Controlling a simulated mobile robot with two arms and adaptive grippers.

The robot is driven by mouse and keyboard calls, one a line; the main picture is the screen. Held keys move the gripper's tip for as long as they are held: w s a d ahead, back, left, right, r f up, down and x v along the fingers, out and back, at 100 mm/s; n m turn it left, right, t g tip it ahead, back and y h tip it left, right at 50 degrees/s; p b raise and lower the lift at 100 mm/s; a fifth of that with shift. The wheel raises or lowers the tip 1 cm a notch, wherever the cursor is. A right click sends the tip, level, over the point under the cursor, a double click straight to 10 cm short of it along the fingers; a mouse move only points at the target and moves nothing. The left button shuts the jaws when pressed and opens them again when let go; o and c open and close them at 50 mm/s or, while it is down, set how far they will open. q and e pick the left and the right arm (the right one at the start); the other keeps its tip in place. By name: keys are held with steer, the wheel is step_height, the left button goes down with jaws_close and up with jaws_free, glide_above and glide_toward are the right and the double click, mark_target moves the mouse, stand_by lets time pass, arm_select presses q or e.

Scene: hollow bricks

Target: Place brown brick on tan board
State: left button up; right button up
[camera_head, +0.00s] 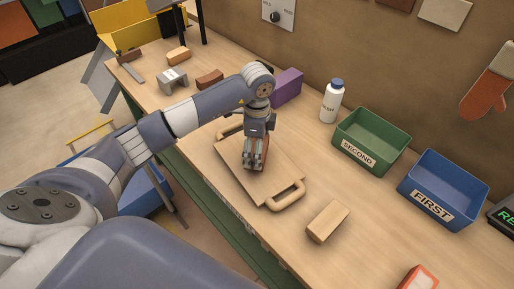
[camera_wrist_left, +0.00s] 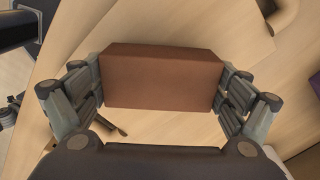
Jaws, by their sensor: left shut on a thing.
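My left gripper (camera_head: 252,163) is over the tan board (camera_head: 265,190), a wooden board with a loop handle at each end. In the left wrist view my left gripper (camera_wrist_left: 163,88) is shut on the brown brick (camera_wrist_left: 162,80), with a finger at each end of it. In the head view only a little of the brown brick (camera_head: 264,158) shows beside the fingers. I cannot tell whether the brick touches the board. My right gripper is not in view.
A tan brick (camera_head: 327,221) lies right of the board. A green SECOND bin (camera_head: 358,151), a blue FIRST bin (camera_head: 433,201), a white bottle (camera_head: 331,102) and a purple block (camera_head: 287,86) stand at the back. Several bricks lie further left, including a brown one (camera_head: 209,78).

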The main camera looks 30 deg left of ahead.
arm_select(q)
steer(key=shift+f, duration=0.65)
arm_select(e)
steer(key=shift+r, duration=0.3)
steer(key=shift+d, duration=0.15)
arm_select(q)
steer(key=shift+f, duration=0.2)
steer(key=o, duration=1.2)
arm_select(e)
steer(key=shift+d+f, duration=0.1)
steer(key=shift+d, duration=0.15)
arm_select(q)
steer(key=shift+r, duration=0.15)
